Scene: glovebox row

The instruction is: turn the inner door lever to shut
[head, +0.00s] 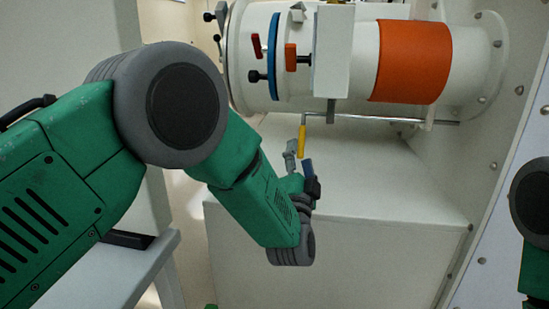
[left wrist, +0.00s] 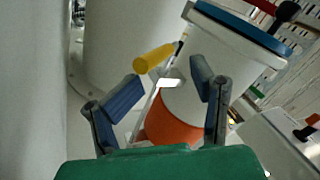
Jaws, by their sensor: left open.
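A lever with a yellow grip (head: 302,139) hangs down from a thin metal rod (head: 385,119) under the white cylindrical chamber (head: 455,60). In the left wrist view the yellow grip (left wrist: 153,58) shows beyond the fingertips, in the gap between them and nearer the left finger. My left gripper (head: 300,162) is open and empty just below the grip in the head view. Its blue-padded fingers (left wrist: 165,86) stand wide apart. I cannot tell how close they are to the grip in depth. My right gripper is out of view; only part of that arm shows at the right edge.
A red lever (head: 257,47) and an orange lever (head: 291,57) sit near the chamber's blue ring (head: 273,75). A white block (head: 333,50) stands beside them, and an orange band (head: 411,61) wraps the chamber. A white box surface (head: 380,185) lies below.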

